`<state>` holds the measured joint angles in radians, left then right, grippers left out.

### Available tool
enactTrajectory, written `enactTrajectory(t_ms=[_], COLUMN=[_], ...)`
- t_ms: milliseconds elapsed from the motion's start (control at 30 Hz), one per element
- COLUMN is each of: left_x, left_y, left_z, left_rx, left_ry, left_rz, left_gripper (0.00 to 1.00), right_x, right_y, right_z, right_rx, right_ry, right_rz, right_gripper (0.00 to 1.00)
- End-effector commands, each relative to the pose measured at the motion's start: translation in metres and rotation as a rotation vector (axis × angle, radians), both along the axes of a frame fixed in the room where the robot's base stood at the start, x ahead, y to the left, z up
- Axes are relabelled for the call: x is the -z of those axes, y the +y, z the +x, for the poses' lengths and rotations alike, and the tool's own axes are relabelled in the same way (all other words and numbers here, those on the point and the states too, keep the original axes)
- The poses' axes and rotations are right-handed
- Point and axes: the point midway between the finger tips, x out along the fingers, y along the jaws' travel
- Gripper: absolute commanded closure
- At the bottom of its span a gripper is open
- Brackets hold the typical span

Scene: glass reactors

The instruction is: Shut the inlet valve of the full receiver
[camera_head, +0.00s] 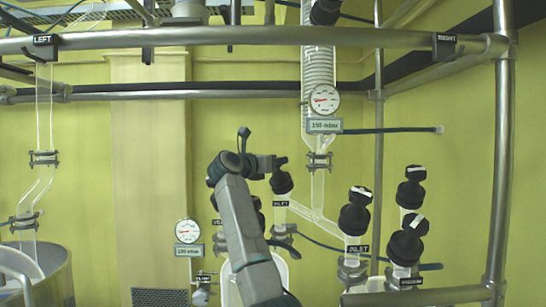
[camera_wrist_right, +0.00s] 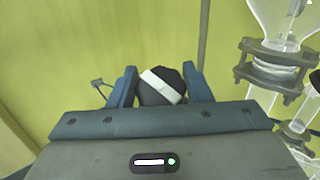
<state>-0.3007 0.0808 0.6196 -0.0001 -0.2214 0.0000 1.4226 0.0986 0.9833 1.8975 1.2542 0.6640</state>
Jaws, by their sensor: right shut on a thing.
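My right gripper (camera_head: 279,164) is at the black knob of the left inlet valve (camera_head: 281,183), above a label reading INLET. In the right wrist view the gripper (camera_wrist_right: 160,84) is shut on this black knob (camera_wrist_right: 151,97), which has a white bar (camera_wrist_right: 163,85) lying diagonally across its top. The right inlet valve (camera_head: 354,219) has a black knob with a white mark and its own INLET label. A pale receiver (camera_head: 277,272) shows partly below the left valve, behind my arm. I cannot tell how full it is. My left gripper is not in view.
Two more black-knobbed valves (camera_head: 406,246) (camera_head: 411,190) stand at the right. A gauge (camera_head: 324,99) hangs on the glass column above, another gauge (camera_head: 188,231) is left of my arm. Metal rails (camera_head: 250,36) cross above. A steel vessel (camera_head: 58,280) is at the lower left.

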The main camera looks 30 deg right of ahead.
Motion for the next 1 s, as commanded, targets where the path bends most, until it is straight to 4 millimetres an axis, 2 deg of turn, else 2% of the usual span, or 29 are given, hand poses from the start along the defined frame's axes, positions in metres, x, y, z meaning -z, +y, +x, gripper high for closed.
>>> enactTrajectory(t_ms=[33,300,867,900,1000], left_x=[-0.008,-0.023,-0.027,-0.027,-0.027], left_y=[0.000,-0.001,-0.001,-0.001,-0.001], left_z=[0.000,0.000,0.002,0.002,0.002], left_rx=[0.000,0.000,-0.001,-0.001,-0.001], left_ry=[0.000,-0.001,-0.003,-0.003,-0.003], left_rz=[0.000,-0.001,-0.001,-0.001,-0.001], left_gripper=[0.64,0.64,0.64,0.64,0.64], right_x=[-0.004,-0.002,0.000,0.000,0.000], right_y=[0.001,0.000,0.000,0.000,0.000], right_z=[0.001,0.000,0.000,0.000,-0.001], right_rx=[0.026,0.132,0.167,0.167,0.167], right_ry=[-0.011,-0.076,-0.101,-0.101,-0.101], right_rz=[0.005,0.025,0.032,0.032,0.032], right_gripper=[0.78,0.78,0.78,0.53,0.34])
